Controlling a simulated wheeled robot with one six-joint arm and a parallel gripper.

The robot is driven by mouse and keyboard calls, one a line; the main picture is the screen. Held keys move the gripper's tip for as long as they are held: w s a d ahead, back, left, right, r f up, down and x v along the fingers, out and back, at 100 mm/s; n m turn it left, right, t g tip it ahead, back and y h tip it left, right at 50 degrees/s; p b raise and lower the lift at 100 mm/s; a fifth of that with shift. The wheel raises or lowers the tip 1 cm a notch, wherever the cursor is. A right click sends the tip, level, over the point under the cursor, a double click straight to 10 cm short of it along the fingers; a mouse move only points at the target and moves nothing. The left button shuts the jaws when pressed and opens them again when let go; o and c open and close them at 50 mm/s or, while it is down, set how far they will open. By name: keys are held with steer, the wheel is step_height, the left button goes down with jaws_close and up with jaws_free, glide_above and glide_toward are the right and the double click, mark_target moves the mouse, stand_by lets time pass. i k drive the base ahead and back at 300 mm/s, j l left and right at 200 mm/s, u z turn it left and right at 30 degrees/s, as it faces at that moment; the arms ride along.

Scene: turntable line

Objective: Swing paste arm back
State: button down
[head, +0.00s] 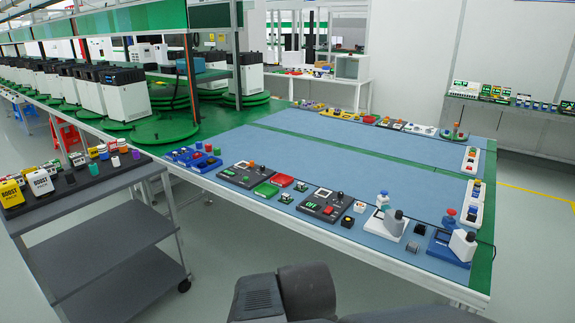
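I cannot pick out a paste arm with certainty. Two small stations stand at the front right of the blue work table (330,160). One is a white-based station (388,222) with a grey rounded part and a pale bottle. The other is a blue-based station (445,246) with a white block, a dark cap and a red knob. Two dark boards with displays and knobs, a left board (243,176) and a middle board (322,207), lie along the front edge. My gripper is not in view; only dark parts of my arm show at the bottom.
A grey cart (90,192) with boxes and bottles stands at the left. Green turntables (163,131) carry white machines behind it. Small items line the table's front, right and far edges; its middle is clear. Grey floor is open at the right.

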mark_target(394, 221)
steer(key=z, duration=1.1)
